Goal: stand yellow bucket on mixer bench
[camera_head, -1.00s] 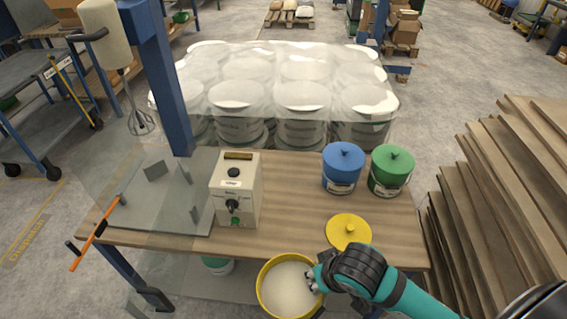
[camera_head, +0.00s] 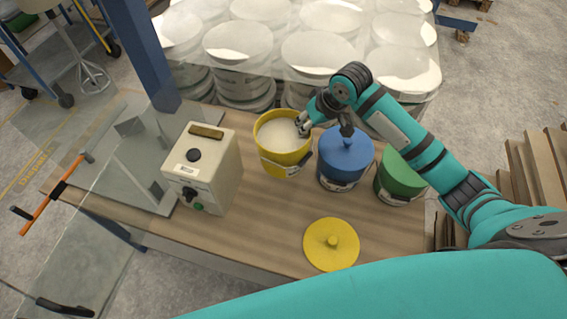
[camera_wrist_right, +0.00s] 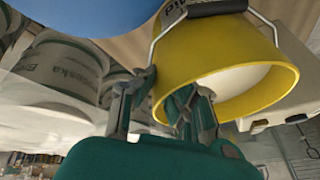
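The yellow bucket (camera_head: 272,158) is open, upright and filled with pale material. It is over the back of the wooden mixer bench (camera_head: 270,232), left of the blue bucket (camera_head: 345,168). I cannot tell whether its base touches the bench top. My right gripper (camera_head: 303,125) is at the right side of its rim. In the right wrist view the fingers (camera_wrist_right: 163,98) straddle the wall of the yellow bucket (camera_wrist_right: 205,60), and its wire handle hangs beside them. My left gripper is not in view.
A yellow lid (camera_head: 331,244) lies on the bench front. A cream control box (camera_head: 203,165) stands left of the bucket; a green bucket (camera_head: 399,178) stands right of the blue one. Wrapped white buckets (camera_head: 238,50) are behind the bench. Bare bench top lies between box and lid.

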